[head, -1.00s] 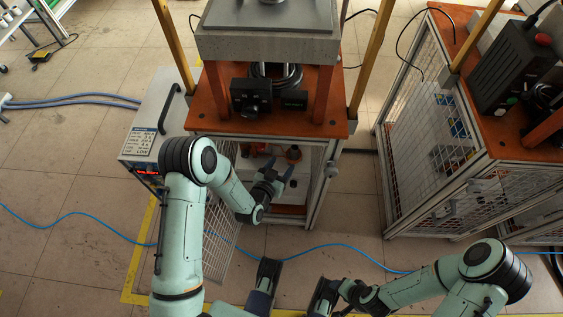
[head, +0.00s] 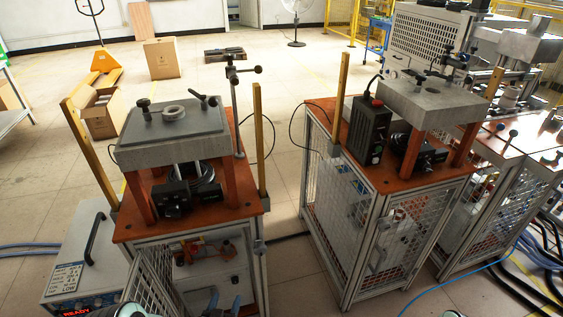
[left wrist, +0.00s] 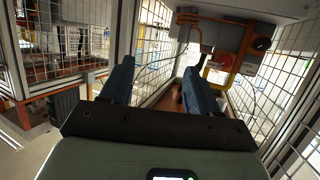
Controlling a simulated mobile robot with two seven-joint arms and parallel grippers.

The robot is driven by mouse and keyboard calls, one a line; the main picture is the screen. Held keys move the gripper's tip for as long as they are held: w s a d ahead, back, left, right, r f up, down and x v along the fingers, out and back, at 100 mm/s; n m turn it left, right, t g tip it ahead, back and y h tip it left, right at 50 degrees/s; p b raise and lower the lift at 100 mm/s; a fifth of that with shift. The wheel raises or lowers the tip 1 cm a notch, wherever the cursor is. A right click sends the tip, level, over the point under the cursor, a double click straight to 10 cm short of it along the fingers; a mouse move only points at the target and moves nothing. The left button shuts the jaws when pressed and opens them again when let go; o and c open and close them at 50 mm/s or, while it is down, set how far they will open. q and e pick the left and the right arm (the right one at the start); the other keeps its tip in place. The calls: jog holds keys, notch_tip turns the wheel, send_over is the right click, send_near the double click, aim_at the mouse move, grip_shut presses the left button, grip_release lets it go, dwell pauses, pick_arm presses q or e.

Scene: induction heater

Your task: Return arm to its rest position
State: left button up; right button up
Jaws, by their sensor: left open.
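My left gripper (head: 224,304) shows only at the bottom edge of the head view, in front of the lower bay of the left workstation (head: 190,224). In the left wrist view its two blue fingers (left wrist: 157,88) are spread apart with nothing between them. They point into the caged bay, toward an orange-and-grey fitting (left wrist: 232,65) with a red round part. A small piece of my left arm (head: 135,311) shows at the bottom left of the head view. My right gripper is out of view.
An open mesh door (head: 150,280) stands left of my left gripper. A grey power unit (head: 85,262) with a red READY display stands at the left. A second caged workstation (head: 375,215) stands to the right.

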pick_arm(q)
jog(key=s+f+n+g, duration=0.4)
jog(key=s+f+g, duration=0.5)
jog(key=s+f, duration=0.55)
jog(key=s+d+n+g+h, duration=0.1)
jog(key=s+g, duration=0.1)
jog(key=s, duration=0.5)
jog(key=s+d+n+g, duration=0.1)
jog(key=s+d+g, duration=0.15)
jog(key=s, duration=0.55)
notch_tip(320, 180, up, 16)
jog(key=s+d+g+h+p, duration=0.1)
jog(key=s+g+p, duration=0.1)
jog(key=p, duration=1.4)
jog(key=shift+s+m, duration=0.4)
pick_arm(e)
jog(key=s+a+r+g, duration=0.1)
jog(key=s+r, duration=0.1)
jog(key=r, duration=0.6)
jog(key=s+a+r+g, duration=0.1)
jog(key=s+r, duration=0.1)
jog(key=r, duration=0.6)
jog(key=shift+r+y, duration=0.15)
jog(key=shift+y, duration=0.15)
